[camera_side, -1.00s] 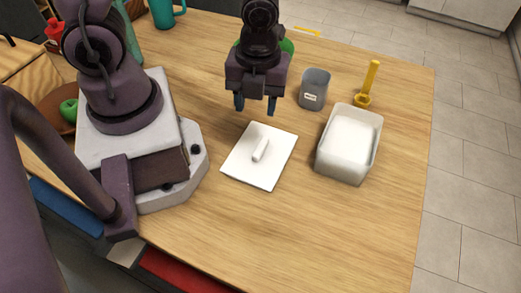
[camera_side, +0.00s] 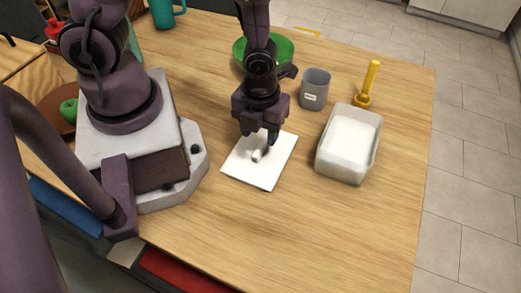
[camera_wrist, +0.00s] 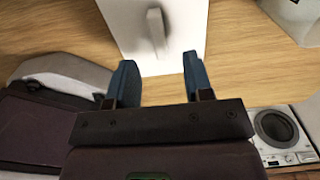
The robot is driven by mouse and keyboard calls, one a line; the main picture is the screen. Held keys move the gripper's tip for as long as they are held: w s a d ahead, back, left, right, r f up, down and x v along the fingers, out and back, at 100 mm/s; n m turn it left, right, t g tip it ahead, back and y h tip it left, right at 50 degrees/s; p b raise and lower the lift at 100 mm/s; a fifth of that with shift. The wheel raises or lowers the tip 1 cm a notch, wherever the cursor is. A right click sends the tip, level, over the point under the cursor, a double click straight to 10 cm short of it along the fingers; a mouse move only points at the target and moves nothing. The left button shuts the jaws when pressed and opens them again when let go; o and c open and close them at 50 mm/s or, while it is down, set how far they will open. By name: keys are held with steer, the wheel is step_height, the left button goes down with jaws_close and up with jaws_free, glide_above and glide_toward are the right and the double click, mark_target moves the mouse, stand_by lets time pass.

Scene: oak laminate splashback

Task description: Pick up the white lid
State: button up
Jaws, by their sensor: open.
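The white lid (camera_side: 263,174) lies flat on the wooden table, a square plate with a raised bar handle (camera_side: 257,155) on its middle. In the wrist view the lid (camera_wrist: 188,30) is at the top centre, with its handle (camera_wrist: 157,32) pointing down the picture. My gripper (camera_side: 260,137) is over the far part of the lid and partly hides the handle's far end. In the wrist view its two blue fingers are apart with nothing between them (camera_wrist: 158,75), and the handle lies just beyond the fingertips.
A white open container (camera_side: 346,146) stands right of the lid. Behind it are a grey cup (camera_side: 314,91) and a yellow upright tool (camera_side: 367,87). A green bowl (camera_side: 284,51) stands behind my gripper. The table front (camera_side: 310,235) is clear.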

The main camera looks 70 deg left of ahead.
mark_target(260, 146)
steer(key=shift+a+f, duration=0.15)
steer(key=shift+f, duration=2.3)
jaws_close()
